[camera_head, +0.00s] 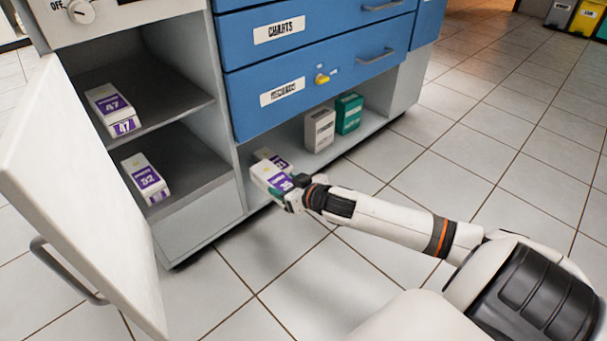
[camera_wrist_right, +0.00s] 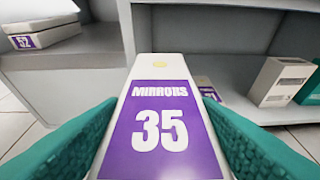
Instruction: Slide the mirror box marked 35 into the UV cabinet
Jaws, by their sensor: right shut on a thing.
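The mirror box marked 35 (camera_wrist_right: 158,80) is white with a purple label reading MIRRORS 35. It also shows in the head view (camera_head: 268,176), in front of the low open shelf. My right gripper (camera_head: 290,194) is shut on it; its teal fingers press both sides in the right wrist view. The UV cabinet (camera_head: 180,228) stands at the left with its white door (camera_head: 85,200) swung open. Its upper shelf holds a box marked 47 (camera_head: 112,106), its lower shelf a box marked 52 (camera_head: 146,176). My left gripper is not in view.
Behind the held box, another purple-labelled box (camera_head: 283,163) sits on the low shelf (camera_head: 345,146), its number unclear. A grey-white box (camera_head: 319,130) and a green box (camera_head: 348,113) stand farther right. Blue drawers (camera_head: 312,90) are above. Both cabinet shelves have bare room beside their boxes.

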